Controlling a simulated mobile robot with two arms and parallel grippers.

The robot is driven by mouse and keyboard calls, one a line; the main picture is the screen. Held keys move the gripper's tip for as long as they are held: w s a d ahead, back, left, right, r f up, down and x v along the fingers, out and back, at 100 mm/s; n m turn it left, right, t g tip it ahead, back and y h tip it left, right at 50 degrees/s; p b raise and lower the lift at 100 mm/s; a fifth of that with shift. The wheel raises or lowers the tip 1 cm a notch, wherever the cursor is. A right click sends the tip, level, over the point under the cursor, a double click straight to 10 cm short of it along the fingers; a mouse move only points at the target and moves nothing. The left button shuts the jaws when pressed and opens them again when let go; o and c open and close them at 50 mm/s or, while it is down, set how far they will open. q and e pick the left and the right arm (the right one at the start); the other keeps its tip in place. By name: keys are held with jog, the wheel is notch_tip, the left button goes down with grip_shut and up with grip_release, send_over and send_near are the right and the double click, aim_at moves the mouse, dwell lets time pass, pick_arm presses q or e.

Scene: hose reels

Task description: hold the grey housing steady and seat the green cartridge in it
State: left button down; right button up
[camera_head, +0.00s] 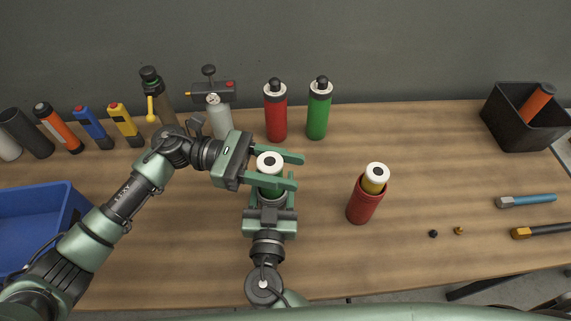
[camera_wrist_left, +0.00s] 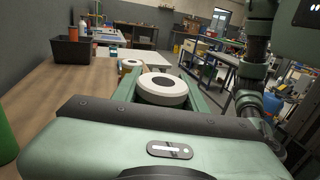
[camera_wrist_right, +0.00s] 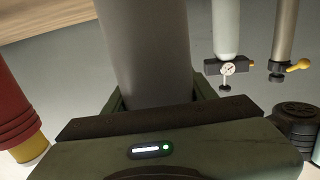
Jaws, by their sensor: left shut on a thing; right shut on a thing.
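My left gripper (camera_head: 287,170) comes in from the left and is shut on the green cartridge (camera_head: 270,188), just below its white cap (camera_head: 269,161). The cap also shows between the fingers in the left wrist view (camera_wrist_left: 162,89). The grey housing (camera_head: 272,201) is directly below the cartridge, mostly hidden by the grippers. My right gripper (camera_head: 271,208) is shut on the housing from the front; its grey wall fills the middle of the right wrist view (camera_wrist_right: 145,50). The cartridge's lower end meets the housing mouth in the head view; I cannot tell how deep it sits.
A red housing (camera_head: 361,203) with a yellow cartridge (camera_head: 374,184) stands to the right. Red (camera_head: 276,115) and green (camera_head: 319,112) bottles stand behind. A blue bin (camera_head: 40,220) is at left, a black bin (camera_head: 512,125) at far right. The bench between is mostly clear.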

pick_arm(q)
jog(key=shift+f, duration=2.4)
jog(key=c, duration=0.7)
grip_release()
jog(key=v, duration=1.2)
jog(key=shift+r, duration=0.1)
pick_arm(e)
jog(key=o, duration=1.6)
jog(key=shift+o, duration=0.2)
jog(key=shift+s, duration=0.1)
